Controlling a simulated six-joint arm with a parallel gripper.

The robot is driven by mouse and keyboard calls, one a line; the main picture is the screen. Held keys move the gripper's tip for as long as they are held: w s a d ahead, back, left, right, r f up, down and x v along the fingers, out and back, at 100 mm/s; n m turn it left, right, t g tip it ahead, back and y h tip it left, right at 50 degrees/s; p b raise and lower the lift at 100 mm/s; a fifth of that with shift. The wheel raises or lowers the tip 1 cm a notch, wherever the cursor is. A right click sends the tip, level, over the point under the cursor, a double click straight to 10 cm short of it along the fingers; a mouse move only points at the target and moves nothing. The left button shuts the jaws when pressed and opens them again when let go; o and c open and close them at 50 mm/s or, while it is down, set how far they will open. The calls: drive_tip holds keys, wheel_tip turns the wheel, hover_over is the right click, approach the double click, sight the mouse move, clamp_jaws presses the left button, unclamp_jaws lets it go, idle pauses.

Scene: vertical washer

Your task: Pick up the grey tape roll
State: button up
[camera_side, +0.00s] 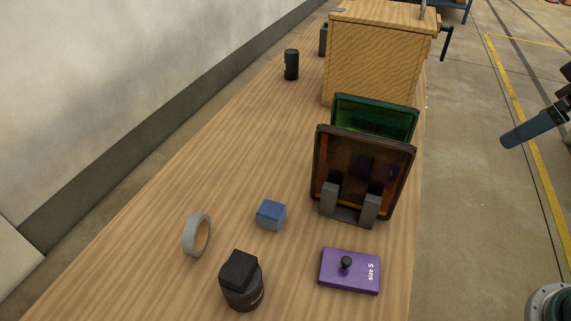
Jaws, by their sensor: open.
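The grey tape roll (189,237) stands upright on its edge on the wooden table, at the lower left in the side view. Its brown inner ring faces right. Nothing touches it or covers it. My gripper (535,128) shows only in part at the right edge of the view, as a long blue-grey finger with dark parts behind it. It is open, with nothing seen in it, and is off the table's right side, far from the tape roll.
A blue cube (270,215), a black lens-like object (241,281) and a purple box with a black knob (338,271) lie near the roll. A rack holds dark panels (333,160). A wooden box (375,62) and black cylinder (291,65) stand farther back. Table left of centre is clear.

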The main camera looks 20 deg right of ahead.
drive_tip(key=w+a+n+y, duration=0.1)
drive_tip(key=w+a+n, duration=0.2)
drive_tip(key=w+a, duration=0.75)
drive_tip(key=n+g+y, duration=0.2)
drive_tip(key=n+g, duration=0.1)
drive_tip(key=n, duration=0.4)
hover_over(200, 243)
drive_tip(key=s+d, duration=0.1)
drive_tip(key=d, duration=0.1)
drive_tip(key=shift+a+f, duration=0.2)
drive_tip(key=shift+f, duration=13.45)
drive_tip(key=shift+x, duration=2.55)
drive_tip(key=c, duration=0.9)
